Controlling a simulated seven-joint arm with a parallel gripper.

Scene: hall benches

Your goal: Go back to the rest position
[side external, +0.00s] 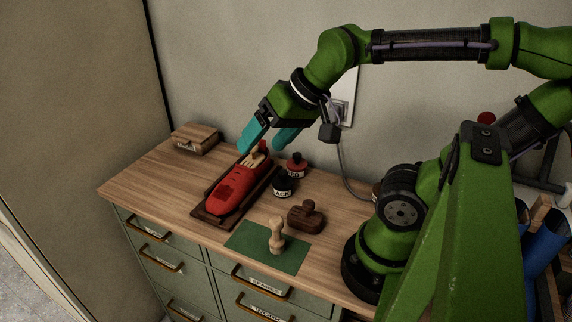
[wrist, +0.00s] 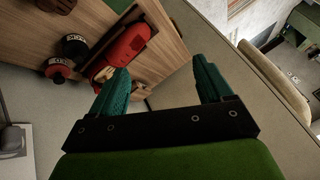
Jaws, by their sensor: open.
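My gripper (side external: 268,139) has teal fingers and hangs just above the far end of a dark wooden tray (side external: 210,217) on the cabinet top. The fingers are apart, and I see nothing held between them in the wrist view (wrist: 163,82). Below it on the tray lies a red rounded tool (side external: 233,190) with a pale wooden piece (side external: 254,160) at its far end. The red tool also shows in the wrist view (wrist: 128,42). I cannot tell whether a fingertip touches the pale piece.
A dark wooden stamp (side external: 306,216) and a pale stamp (side external: 277,236) are nearer, the pale one on a green mat (side external: 245,241). A small wooden box (side external: 195,138) sits back left. The wall is close behind.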

